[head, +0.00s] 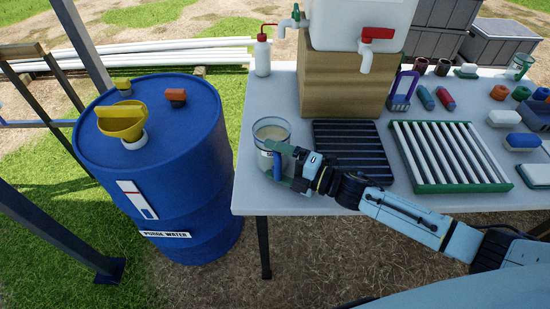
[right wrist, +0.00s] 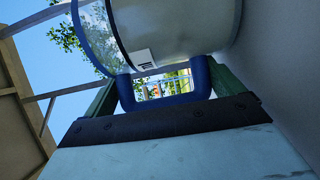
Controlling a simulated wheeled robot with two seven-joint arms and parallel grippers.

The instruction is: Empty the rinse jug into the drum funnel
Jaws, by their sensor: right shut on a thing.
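The rinse jug (head: 270,133) is a clear jug with a blue handle, standing upright at the left edge of the table, with cloudy liquid inside. My right gripper (head: 284,172) is shut on its blue handle. In the right wrist view, the jug (right wrist: 180,35) fills the top and its blue handle (right wrist: 165,98) lies between the green fingers. The yellow drum funnel (head: 122,120) sits on top of the blue drum (head: 185,215), left of the table. My left gripper is not in view.
The white table (head: 255,195) holds a dark slatted rack (head: 350,145), a green-edged rack (head: 450,155) and a wooden block (head: 345,85) under a white tank (head: 365,20). A wash bottle (head: 262,55) stands behind the jug.

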